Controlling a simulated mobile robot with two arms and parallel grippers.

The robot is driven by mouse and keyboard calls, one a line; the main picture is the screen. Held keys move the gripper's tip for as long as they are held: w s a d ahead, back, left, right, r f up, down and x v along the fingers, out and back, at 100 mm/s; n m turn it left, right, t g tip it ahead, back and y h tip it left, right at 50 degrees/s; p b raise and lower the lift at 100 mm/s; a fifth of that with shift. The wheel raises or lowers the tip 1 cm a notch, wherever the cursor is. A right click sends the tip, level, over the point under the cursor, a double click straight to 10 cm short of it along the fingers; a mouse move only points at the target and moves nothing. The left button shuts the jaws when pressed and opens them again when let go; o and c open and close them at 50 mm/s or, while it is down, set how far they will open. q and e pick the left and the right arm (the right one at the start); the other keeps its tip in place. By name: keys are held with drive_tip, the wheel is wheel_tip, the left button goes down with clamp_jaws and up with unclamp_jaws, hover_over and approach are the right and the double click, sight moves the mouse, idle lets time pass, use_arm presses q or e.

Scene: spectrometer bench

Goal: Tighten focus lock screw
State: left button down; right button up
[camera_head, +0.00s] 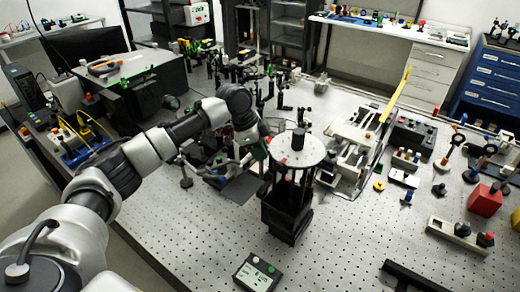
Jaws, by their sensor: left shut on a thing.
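My left arm reaches in from the left over the bench. Its gripper (261,148) is beside the left edge of a round white disc (314,152) on a dark upright stand (288,205). A short black cylinder (298,138) stands on the disc. The gripper is shut on a small part near the disc's left edge. The part is mostly hidden by the gripper and too small to make out, so I cannot tell whether it is the focus lock screw. My right gripper is not in view.
A small box with a display and buttons (257,273) lies in front of the stand. A metal rail assembly (347,143) stands to the right. A red block (485,200) and several optical mounts are farther right. The perforated bench top (345,240) is clear at front centre.

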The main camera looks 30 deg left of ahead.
use_arm(q)
drive_tip(key=shift+r+m+p, duration=0.1)
drive_tip(key=shift+m+p, duration=0.2)
drive_tip(key=shift+m, duration=0.1)
drive_tip(key=shift+w+m+g+h+p, duration=0.1)
drive_tip(key=shift+m+g+h+p, duration=0.35)
drive_tip(key=shift+m, duration=0.65)
drive_tip(key=m+g, duration=0.1)
drive_tip(key=m, duration=0.2)
drive_tip(key=shift+m+g, duration=0.3)
drive_tip(key=shift+g, duration=0.05)
drive_tip(key=m+g, duration=0.1)
drive_tip(key=m, duration=0.1)
drive_tip(key=m+y+b, duration=0.1)
drive_tip(key=m, duration=0.1)
drive_tip(key=shift+w+m+g, duration=0.15)
drive_tip(key=shift+m+g, duration=0.15)
drive_tip(key=shift+g, duration=0.1)
drive_tip(key=shift+m+g+y+b, duration=0.4)
drive_tip(key=shift+m+y, duration=0.15)
drive_tip(key=shift+m, duration=1.25)
drive_tip(key=c, duration=1.1)
unclamp_jaws()
